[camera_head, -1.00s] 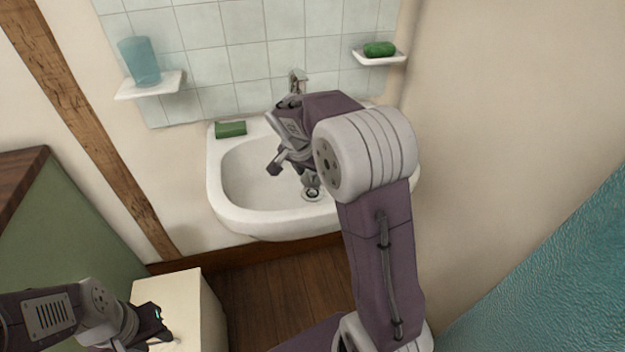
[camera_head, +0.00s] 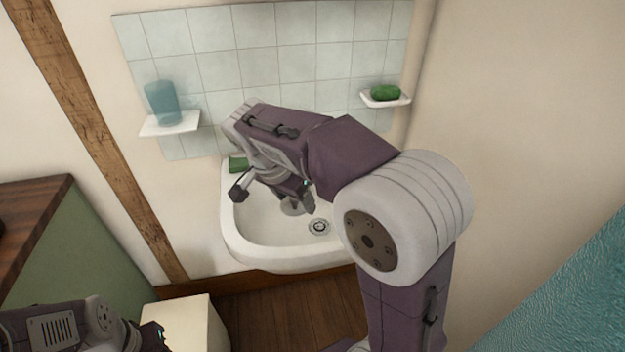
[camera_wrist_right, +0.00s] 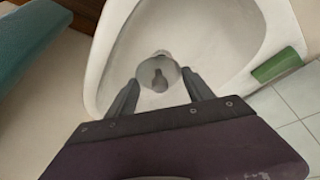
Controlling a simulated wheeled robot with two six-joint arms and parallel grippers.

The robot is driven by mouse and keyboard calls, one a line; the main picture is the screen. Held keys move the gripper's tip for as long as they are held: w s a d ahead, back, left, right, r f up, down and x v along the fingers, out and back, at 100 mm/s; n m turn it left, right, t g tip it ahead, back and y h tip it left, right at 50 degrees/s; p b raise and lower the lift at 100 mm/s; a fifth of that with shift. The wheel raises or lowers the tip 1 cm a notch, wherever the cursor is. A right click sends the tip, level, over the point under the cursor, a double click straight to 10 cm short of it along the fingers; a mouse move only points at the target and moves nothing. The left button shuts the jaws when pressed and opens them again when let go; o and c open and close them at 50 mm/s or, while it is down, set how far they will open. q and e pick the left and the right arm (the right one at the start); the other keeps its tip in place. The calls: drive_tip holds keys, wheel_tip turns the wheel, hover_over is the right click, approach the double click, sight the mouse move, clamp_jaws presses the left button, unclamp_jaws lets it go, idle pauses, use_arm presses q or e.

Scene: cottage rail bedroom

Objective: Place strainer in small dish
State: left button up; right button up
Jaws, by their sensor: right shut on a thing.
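The strainer, a small round grey piece with a darker knob, sits between the fingertips in the right wrist view (camera_wrist_right: 158,72). In the head view a grey part of it (camera_head: 292,208) shows below the fingers. My right gripper (camera_head: 274,196) is shut on it, over the sink basin. A small white dish (camera_head: 378,102) is fixed to the wall at the right and carries a green soap. My left gripper (camera_head: 160,338) is low at the left, partly cut off, and its jaws are unclear.
The white sink (camera_head: 262,253) has an open drain (camera_head: 319,227) to the right of the gripper. A green block (camera_head: 238,164) lies on its rim. A wall shelf (camera_head: 170,125) holds a blue cup (camera_head: 162,103). A cream box (camera_head: 190,325) stands low left. My arm hides the tap.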

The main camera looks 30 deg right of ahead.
drive_tip(key=s+a, duration=0.3)
drive_tip(key=a, duration=0.2)
drive_tip(key=shift+s+a, duration=0.25)
drive_tip(key=shift+a, duration=0.1)
